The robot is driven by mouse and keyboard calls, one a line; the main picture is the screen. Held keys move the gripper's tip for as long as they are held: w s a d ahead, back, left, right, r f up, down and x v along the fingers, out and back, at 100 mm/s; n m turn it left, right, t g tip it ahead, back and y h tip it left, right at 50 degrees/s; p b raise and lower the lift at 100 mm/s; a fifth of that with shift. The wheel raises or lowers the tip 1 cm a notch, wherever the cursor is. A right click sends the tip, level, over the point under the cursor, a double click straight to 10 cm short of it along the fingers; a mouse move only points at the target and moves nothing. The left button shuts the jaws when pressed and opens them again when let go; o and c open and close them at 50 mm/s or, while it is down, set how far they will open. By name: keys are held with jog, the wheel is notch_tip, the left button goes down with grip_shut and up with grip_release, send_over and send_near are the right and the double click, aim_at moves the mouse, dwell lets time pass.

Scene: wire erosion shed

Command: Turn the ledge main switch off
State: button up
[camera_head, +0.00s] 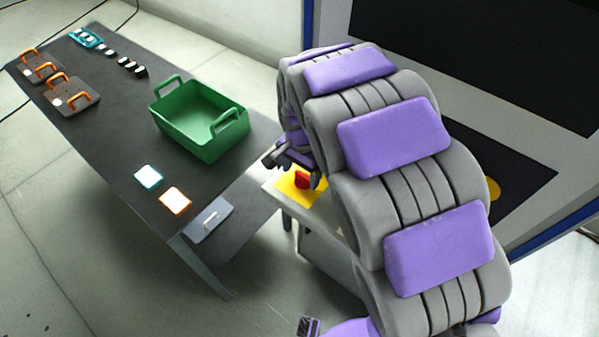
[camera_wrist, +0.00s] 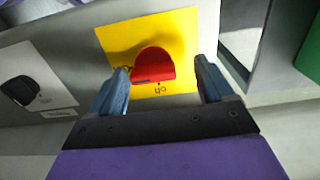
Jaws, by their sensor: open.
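The main switch is a red rotary knob (camera_wrist: 154,66) on a yellow plate (camera_wrist: 120,38), set on a pale ledge (camera_wrist: 60,40). In the head view the red knob (camera_head: 303,180) and yellow plate (camera_head: 290,190) show on the ledge (camera_head: 272,187) right of the dark table. My gripper (camera_wrist: 164,80) is open, with one finger on each side of the knob and gaps visible between fingers and knob. In the head view my gripper (camera_head: 296,170) is just over the plate, partly hidden by my arm. Marks on the plate are only partly readable.
A black knob (camera_wrist: 20,90) on a white plate sits left of the yellow plate in the wrist view. A green bin (camera_head: 200,120), orange-handled plates (camera_head: 72,95) and small cards (camera_head: 149,176) lie on the dark table (camera_head: 110,130). A large machine (camera_head: 480,60) stands behind my arm.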

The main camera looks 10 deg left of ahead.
jog(key=shift+d+f, duration=0.1)
jog(key=shift+d, duration=0.65)
jog(key=shift+a+f, duration=0.1)
jog(key=shift+a, duration=0.55)
jog(key=c, duration=0.6)
jog(key=shift+d, duration=0.3)
jog(key=shift+c, duration=2.2)
